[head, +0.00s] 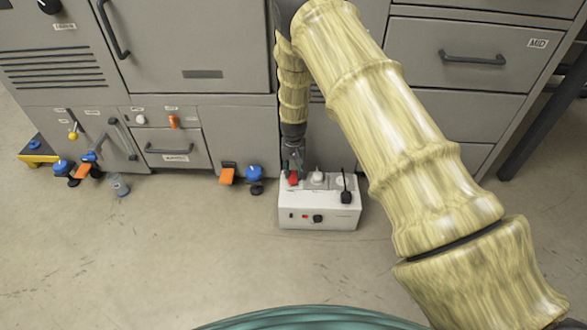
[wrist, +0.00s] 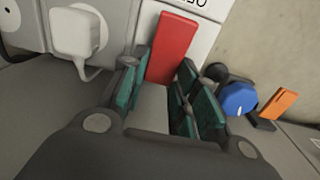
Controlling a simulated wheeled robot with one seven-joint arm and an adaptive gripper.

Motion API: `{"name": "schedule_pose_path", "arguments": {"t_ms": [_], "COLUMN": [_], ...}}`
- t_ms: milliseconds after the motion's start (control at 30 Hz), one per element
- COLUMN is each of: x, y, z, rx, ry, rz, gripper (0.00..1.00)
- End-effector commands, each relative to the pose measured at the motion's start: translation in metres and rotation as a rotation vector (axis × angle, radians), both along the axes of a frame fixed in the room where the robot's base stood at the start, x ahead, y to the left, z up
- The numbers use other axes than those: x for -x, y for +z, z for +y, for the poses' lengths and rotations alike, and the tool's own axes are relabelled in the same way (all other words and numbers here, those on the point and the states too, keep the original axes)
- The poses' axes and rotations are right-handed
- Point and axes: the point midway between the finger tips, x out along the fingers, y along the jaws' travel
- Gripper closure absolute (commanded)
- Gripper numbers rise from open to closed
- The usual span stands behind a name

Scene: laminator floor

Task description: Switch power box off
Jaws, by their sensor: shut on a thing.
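The power box (head: 318,212) is a low white-grey unit standing on the floor in front of the grey cabinets. Its red switch (head: 293,178) sticks up at the top left of the box. It also shows in the wrist view as a red lever (wrist: 172,48). My gripper (head: 292,165) reaches down to it from above. In the wrist view my gripper's teal-padded fingers (wrist: 163,82) are shut on the lower part of the red switch. The fingers hide the base of the switch. A label beside it is cut off and unreadable.
A white plug (head: 317,178) and a black plug (head: 346,192) stand on the box, right of the switch. An orange pedal (head: 227,175) and blue knob (head: 254,173) are to the left. A small glass (head: 119,185) stands farther left. The floor in front is clear.

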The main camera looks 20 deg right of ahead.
Motion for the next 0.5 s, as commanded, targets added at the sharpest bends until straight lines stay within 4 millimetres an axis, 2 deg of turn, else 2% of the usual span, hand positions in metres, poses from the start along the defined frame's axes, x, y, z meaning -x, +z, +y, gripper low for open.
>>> {"name": "schedule_pose_path", "arguments": {"t_ms": [500], "x": [0.0066], "y": [0.0073], "z": [0.0025], "rx": [0.072], "ry": [0.000], "rz": [-0.211], "gripper": [0.94]}}
